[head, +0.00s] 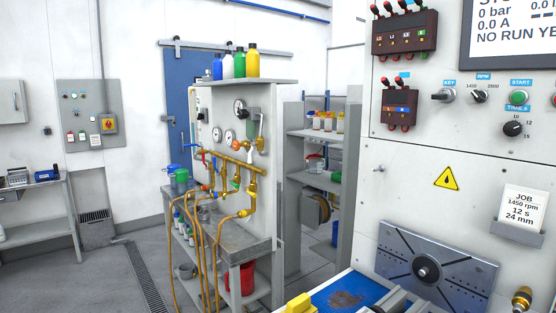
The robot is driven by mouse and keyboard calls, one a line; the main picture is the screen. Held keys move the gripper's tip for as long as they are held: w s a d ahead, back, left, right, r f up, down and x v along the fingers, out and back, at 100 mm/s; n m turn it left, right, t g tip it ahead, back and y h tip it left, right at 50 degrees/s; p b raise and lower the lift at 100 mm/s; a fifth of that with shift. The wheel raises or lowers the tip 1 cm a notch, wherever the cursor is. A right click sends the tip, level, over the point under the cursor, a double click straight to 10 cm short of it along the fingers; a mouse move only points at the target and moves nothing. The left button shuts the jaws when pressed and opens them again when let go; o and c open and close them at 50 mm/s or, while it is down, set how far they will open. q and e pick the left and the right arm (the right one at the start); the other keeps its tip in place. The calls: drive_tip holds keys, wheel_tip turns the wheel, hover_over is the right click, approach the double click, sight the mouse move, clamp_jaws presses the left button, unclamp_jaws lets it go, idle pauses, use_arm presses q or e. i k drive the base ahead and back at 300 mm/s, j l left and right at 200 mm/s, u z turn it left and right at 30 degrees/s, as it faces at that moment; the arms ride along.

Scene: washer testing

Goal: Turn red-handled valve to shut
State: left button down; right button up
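A brass pipe manifold (232,168) is mounted on the grey panel of a stand in the middle left of the head view. A small red handle (205,158) shows near the left end of the manifold, close to a blue handle (191,145). The red part is too small to tell which way its lever points or whether the valve is open or shut. Neither of my grippers is in view.
Orange hoses (201,245) hang from the manifold in front of the stand's grey bench top (235,243). A red bucket (243,278) sits below. A large white machine panel (410,185) fills the right side. Open floor (110,285) lies left of the stand.

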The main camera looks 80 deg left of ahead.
sight(203, 154)
drive_tip(key=u, duration=3.25)
drive_tip(key=i+j+u, duration=0.4)
drive_tip(key=i+j, duration=0.15)
drive_tip(key=j, duration=0.25)
drive_tip(key=i+j+u, duration=0.35)
drive_tip(key=i+j, duration=0.4)
drive_tip(key=i, duration=0.7)
drive_tip(key=i+j, duration=0.15)
drive_tip(key=i, duration=0.65)
drive_tip(key=i+z, duration=0.35)
drive_tip(key=i, duration=0.2)
drive_tip(key=i+j+z, duration=0.2)
drive_tip(key=i+z, duration=0.15)
drive_tip(key=i, duration=0.15)
drive_tip(key=i+j+z, duration=0.35)
drive_tip(key=i, duration=0.15)
